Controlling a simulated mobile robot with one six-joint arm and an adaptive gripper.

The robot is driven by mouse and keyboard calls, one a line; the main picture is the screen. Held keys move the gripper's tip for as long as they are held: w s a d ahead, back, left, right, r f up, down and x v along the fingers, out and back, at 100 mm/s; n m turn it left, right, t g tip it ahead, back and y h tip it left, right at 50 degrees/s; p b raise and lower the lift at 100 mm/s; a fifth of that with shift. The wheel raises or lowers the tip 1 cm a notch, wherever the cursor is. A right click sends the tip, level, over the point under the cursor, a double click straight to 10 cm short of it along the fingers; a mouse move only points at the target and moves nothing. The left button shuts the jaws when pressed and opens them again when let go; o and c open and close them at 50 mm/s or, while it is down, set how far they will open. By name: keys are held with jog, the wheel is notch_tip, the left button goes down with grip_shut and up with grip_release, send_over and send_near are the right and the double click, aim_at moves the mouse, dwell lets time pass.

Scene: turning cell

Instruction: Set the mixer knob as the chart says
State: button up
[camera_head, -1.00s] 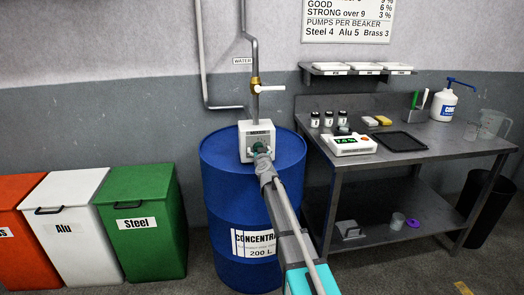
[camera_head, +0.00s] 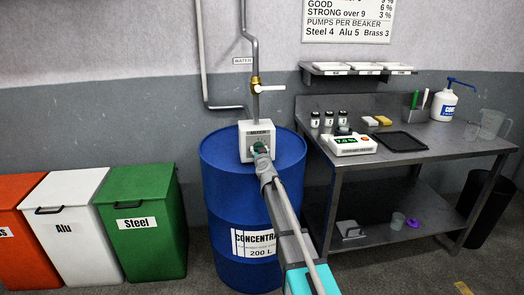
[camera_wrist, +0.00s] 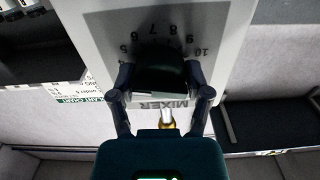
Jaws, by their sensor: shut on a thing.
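The mixer (camera_head: 257,139) is a white box on top of the blue concentrate drum (camera_head: 225,190). In the wrist view the mixer face (camera_wrist: 105,35) appears upside down, with a numbered dial; several numbers up to 10 show around the dark knob (camera_wrist: 160,68). My gripper (camera_wrist: 162,92) is shut on the knob, one finger on each side. The knob's pointer is hidden, so its setting cannot be read. The wall chart (camera_head: 348,20) is cut off at the top; it shows "GOOD", "STRONG over 9" and percentages. In the head view my gripper (camera_head: 262,152) covers the knob.
A brass valve (camera_head: 256,86) and water pipe rise above the mixer. A steel table (camera_head: 440,145) at right bears a meter (camera_head: 349,144), jars, a black tray (camera_head: 402,141) and a pump bottle (camera_head: 444,104). Red, white (camera_head: 62,215) and green bins (camera_head: 145,225) stand left.

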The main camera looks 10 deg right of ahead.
jog(key=shift+w+m, duration=0.1)
jog(key=shift+m, duration=0.3)
jog(key=m, duration=0.4)
jog(key=shift+r, duration=0.1)
jog(key=shift+a+m, duration=0.1)
jog(key=shift+m, duration=2.3)
jog(key=o, duration=1.2)
jog(key=shift+c, duration=0.2)
jog(key=shift+s, duration=0.2)
